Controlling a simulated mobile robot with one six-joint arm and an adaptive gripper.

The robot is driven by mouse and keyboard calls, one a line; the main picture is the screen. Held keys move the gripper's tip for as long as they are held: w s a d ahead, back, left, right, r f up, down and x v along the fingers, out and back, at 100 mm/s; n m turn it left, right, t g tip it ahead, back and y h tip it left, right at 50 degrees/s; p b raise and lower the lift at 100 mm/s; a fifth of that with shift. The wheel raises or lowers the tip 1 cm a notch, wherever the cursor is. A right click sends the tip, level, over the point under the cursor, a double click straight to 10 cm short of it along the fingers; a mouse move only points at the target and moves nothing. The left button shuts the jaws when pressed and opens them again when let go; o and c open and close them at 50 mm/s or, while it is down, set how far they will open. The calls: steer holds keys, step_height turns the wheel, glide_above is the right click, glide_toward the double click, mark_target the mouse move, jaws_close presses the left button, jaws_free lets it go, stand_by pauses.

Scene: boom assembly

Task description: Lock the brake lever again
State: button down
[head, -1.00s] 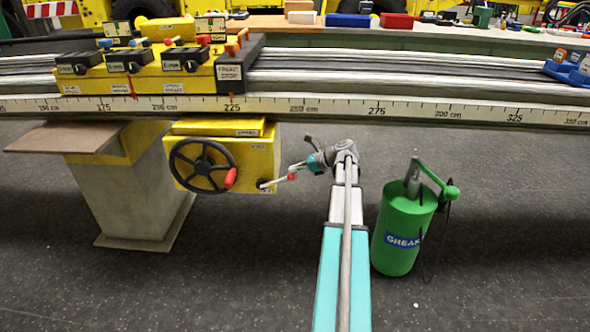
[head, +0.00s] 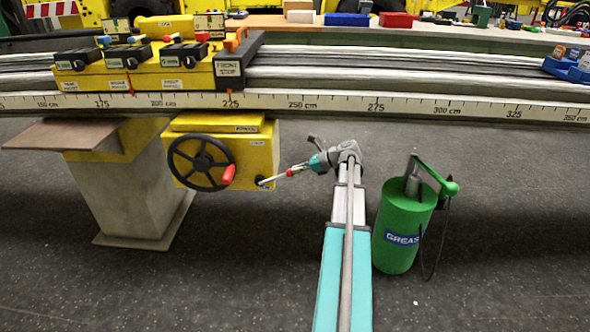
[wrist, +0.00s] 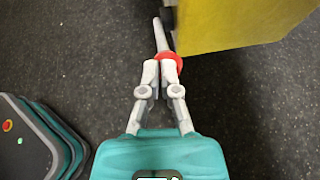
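The brake lever (head: 275,178) is a thin grey bar with a red end, sticking out from the lower right side of the yellow brake box (head: 254,154). In the wrist view the lever (wrist: 161,36) runs from beside the yellow box down to its red end (wrist: 169,59). My gripper (head: 301,168) is right of the box, in line with the lever. In the wrist view my gripper's fingertips (wrist: 161,71) are close together, with almost no gap, right at the red end and covering part of it. Whether they touch it is hard to tell.
A black handwheel (head: 201,162) with a red handle is on the box front. The long rail with a scale (head: 400,107) runs above. A green grease canister (head: 403,232) stands on the floor right of my arm. The floor between is clear.

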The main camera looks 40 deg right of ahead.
steer(key=s+d+f, duration=0.1)
steer(key=s+d, duration=0.6)
steer(key=s, duration=0.2)
steer(key=shift+s, duration=0.15)
stand_by(0.4)
step_height(320, 180, down, 6)
steer(key=s+d+t+y+b, duration=0.1)
steer(key=t+y+b, duration=0.1)
steer(key=b, duration=1.1)
steer(key=shift+s+d+r+t+y, duration=0.15)
steer(key=shift+s+d+t+y, duration=0.15)
steer(key=shift+t, duration=0.4)
steer(key=shift+a, duration=0.1)
